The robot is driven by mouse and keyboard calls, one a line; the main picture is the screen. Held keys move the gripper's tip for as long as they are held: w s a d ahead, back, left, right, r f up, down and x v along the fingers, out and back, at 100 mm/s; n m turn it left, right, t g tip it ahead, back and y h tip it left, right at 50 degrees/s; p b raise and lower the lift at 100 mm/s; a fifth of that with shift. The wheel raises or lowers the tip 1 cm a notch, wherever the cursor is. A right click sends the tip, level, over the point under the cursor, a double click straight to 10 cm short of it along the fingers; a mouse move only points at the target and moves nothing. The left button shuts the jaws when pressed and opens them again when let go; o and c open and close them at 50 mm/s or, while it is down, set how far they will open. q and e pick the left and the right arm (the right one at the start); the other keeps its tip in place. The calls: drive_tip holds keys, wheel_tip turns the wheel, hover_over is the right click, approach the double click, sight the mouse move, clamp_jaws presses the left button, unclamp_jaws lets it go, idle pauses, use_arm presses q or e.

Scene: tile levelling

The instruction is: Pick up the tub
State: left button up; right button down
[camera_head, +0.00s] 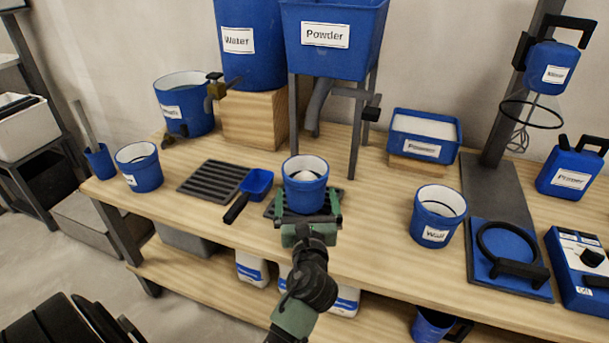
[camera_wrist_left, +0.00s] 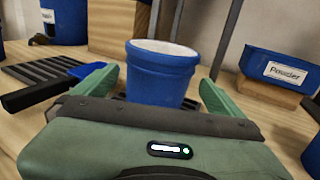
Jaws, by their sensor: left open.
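A blue tub (camera_head: 304,198) with a white inside stands on a dark grate under the powder hopper, and pale material shows in it. It also shows in the left wrist view (camera_wrist_left: 158,78), upright and close ahead. My left gripper (camera_head: 307,211) is open, with one green finger on each side of the tub's lower part. In the left wrist view, a gap shows between the tub and each finger of the gripper (camera_wrist_left: 158,95). The tub's far side and base are partly hidden. My right gripper is in neither view.
A blue scoop (camera_head: 257,182) lies just left of the tub, beside a slotted grate (camera_head: 212,178). The powder hopper (camera_head: 335,45) stands on legs behind. A labelled blue tub (camera_head: 437,215) stands to the right, with bare wooden bench (camera_head: 375,215) between.

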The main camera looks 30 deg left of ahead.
sight(307, 189)
use_arm(q)
drive_tip(key=shift+w+a+r, duration=0.1)
drive_tip(key=shift+w+a, duration=0.1)
drive_tip(key=shift+w, duration=0.2)
drive_tip(key=shift+b+x, duration=0.3)
drive_tip(key=shift+x, duration=0.8)
drive_tip(key=b+x, duration=0.1)
drive_tip(key=x, duration=0.1)
drive_tip(key=shift+w+a, duration=0.2)
drive_tip(key=shift+w, duration=0.1)
drive_tip(key=shift+x, duration=0.85)
drive_tip(key=shift+w+a+r, duration=0.1)
drive_tip(key=c, duration=1.6)
drive_tip(key=shift+r, duration=0.15)
drive_tip(key=shift+c, duration=0.9)
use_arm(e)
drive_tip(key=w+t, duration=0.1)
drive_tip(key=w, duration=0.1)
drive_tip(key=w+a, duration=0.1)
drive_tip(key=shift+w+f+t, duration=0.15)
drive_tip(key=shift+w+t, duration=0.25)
use_arm(q)
drive_tip(key=shift+r, duration=0.15)
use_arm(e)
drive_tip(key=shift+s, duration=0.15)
